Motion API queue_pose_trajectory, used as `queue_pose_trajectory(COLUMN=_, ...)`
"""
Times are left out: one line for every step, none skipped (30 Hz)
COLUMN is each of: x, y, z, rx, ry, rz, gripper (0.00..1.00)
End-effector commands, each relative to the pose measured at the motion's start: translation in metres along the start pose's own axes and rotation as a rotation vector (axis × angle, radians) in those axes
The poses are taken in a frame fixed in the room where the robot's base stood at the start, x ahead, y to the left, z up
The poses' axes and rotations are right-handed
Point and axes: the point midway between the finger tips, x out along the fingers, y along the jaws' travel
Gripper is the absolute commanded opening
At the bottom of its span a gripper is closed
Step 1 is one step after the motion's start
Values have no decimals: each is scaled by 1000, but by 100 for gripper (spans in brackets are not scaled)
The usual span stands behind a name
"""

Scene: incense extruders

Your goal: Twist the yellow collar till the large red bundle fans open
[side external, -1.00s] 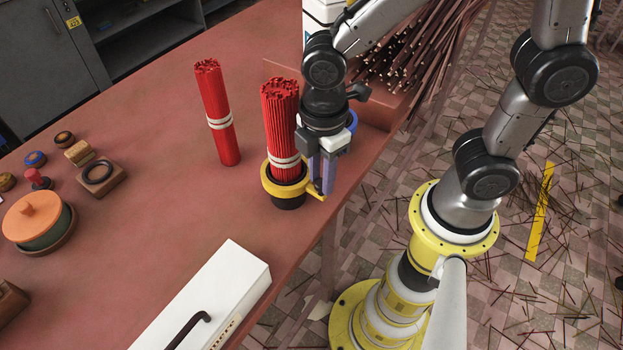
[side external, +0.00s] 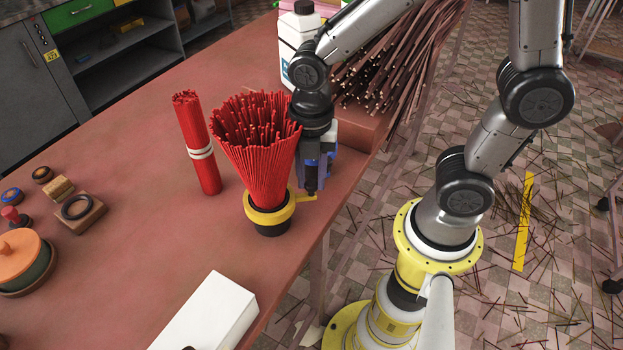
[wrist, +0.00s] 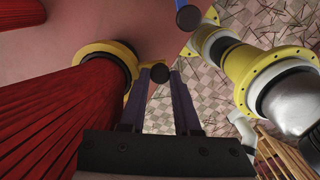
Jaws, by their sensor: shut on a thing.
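The large red bundle (side external: 255,135) stands in a black cup and is fanned open in a wide funnel, broadest at the top. The yellow collar (side external: 270,211) rings the cup at the bundle's foot, with a short handle on its right side. My gripper (side external: 311,188) points down beside the bundle and is shut on that handle. In the wrist view the handle's dark knob (wrist: 160,73) sits between the fingertips, with the yellow collar (wrist: 125,56) and red sticks (wrist: 60,115) to the left. The cup is partly hidden by the collar.
A slimmer red bundle (side external: 196,140) with a white band stands upright to the left. A white box (side external: 207,312) lies at the front. Loose brown sticks (side external: 395,65) and a white jug (side external: 297,45) are at the back. Something blue shows behind my gripper. The table's right edge is close.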

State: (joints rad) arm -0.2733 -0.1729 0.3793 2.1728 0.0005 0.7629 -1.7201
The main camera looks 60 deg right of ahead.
Motion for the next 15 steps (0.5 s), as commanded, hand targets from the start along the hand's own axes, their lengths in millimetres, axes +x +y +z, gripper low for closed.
queue_pose_trajectory(x=-2, y=1, z=1, rx=-12, ry=-1, rz=5, gripper=0)
queue_pose_trajectory(x=-2, y=2, z=2, rx=-20, ry=-1, rz=5, gripper=0)
queue_pose_trajectory(x=-2, y=2, z=2, rx=-26, ry=-1, rz=5, gripper=0)
queue_pose_trajectory(x=-2, y=2, z=3, rx=-31, ry=-1, rz=5, gripper=0)
queue_pose_trajectory(x=-2, y=2, z=3, rx=-35, ry=-1, rz=5, gripper=0)
queue_pose_trajectory(x=-2, y=2, z=3, rx=-39, ry=-1, rz=5, gripper=0)
queue_pose_trajectory(x=-2, y=2, z=3, rx=-41, ry=-1, rz=5, gripper=0)
queue_pose_trajectory(x=-2, y=2, z=3, rx=-43, ry=-1, rz=5, gripper=0)
queue_pose_trajectory(x=-2, y=2, z=3, rx=-44, ry=-1, rz=5, gripper=0)
queue_pose_trajectory(x=-2, y=2, z=4, rx=-45, ry=-1, rz=5, gripper=0)
queue_pose_trajectory(x=-2, y=2, z=4, rx=-45, ry=-1, rz=5, gripper=0)
queue_pose_trajectory(x=-2, y=2, z=4, rx=-45, ry=-2, rz=5, gripper=0)
queue_pose_trajectory(x=-2, y=2, z=4, rx=-45, ry=-2, rz=5, gripper=0)
queue_pose_trajectory(x=-2, y=2, z=4, rx=-44, ry=-2, rz=5, gripper=0)
queue_pose_trajectory(x=-2, y=2, z=4, rx=-44, ry=-2, rz=5, gripper=0)
